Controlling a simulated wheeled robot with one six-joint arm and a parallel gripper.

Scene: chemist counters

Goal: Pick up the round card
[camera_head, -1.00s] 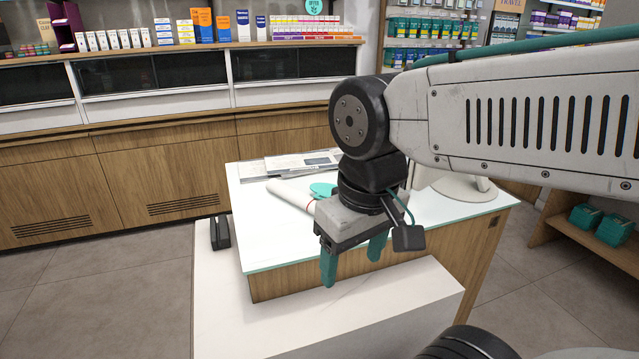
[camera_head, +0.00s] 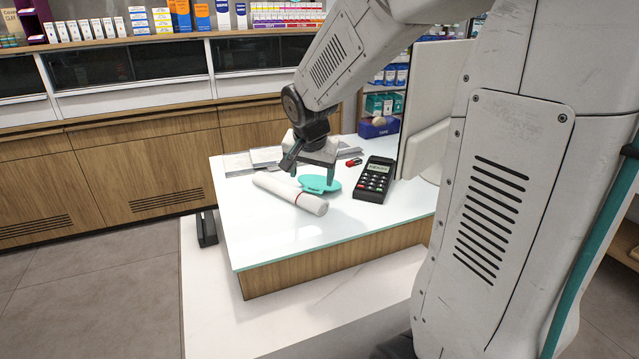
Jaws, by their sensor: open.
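The round card (camera_head: 325,184) is a flat teal disc lying on the white counter top (camera_head: 262,238), between a white roll and a card terminal. My gripper (camera_head: 312,174) is open, low over the card, with its fingers pointing down. The fingertips are teal like the card, so I cannot tell whether they touch it. Part of the card's far side is hidden behind my gripper.
A black card terminal (camera_head: 375,179) is to the right, near a monitor (camera_head: 428,105). Papers (camera_head: 262,158) and a small red-and-black item (camera_head: 354,162) lie behind. The counter's front left is clear.

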